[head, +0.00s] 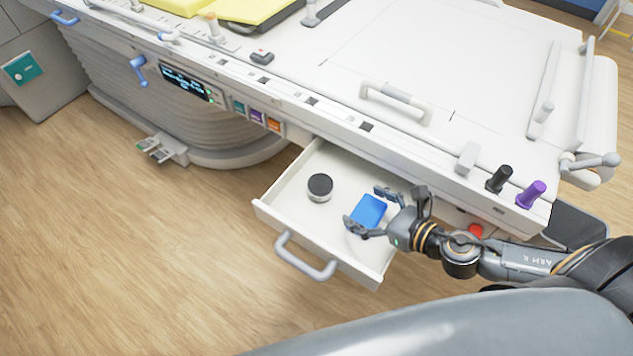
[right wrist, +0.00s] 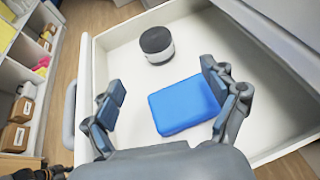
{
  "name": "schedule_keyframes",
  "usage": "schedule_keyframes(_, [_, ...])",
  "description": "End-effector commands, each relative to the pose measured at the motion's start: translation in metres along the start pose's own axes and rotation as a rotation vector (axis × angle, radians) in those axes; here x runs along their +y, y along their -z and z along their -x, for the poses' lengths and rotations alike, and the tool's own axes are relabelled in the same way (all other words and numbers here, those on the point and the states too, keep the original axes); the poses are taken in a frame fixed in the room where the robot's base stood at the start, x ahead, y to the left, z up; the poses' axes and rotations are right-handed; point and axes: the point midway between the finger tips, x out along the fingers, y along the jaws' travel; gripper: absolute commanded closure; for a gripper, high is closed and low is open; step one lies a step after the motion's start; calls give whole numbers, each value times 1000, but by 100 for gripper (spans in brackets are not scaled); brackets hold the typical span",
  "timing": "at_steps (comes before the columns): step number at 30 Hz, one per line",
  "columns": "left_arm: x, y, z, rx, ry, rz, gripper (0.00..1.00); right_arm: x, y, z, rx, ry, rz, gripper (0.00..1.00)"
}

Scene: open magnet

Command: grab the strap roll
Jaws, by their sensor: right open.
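A short round roll (head: 320,186) with a black top and a pale lower band stands in the open drawer; it looks like the strap roll. In the right wrist view the roll (right wrist: 157,44) is beyond the fingertips, untouched. A flat blue box (head: 369,211) lies in the drawer near my right gripper (head: 367,208). In the right wrist view the blue box (right wrist: 184,106) shows between the spread fingers of the right gripper (right wrist: 163,82), which is open and holds nothing. Contact with the box cannot be told. My left gripper is not in view.
The white drawer (head: 270,212) is pulled out, with a grey handle (head: 304,258) on its front. Above it is the white table's edge, with a black knob (head: 499,179) and a purple knob (head: 531,194). Wooden floor is clear to the left.

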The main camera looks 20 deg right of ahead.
Motion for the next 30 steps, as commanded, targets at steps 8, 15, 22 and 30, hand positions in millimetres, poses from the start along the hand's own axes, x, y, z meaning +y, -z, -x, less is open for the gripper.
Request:
schedule_keyframes(8, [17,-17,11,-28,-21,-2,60,1,-4,-37,-5,-1,-2,14])
schedule_keyframes(15, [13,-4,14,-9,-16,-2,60,1,-3,-64,-3,-1,-2,14])
schedule_keyframes(22, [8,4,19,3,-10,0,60,3,-6,-79,-4,-2,-2,14])
schedule_keyframes(30, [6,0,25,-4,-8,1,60,7,-7,-116,-2,-2,-2,14])
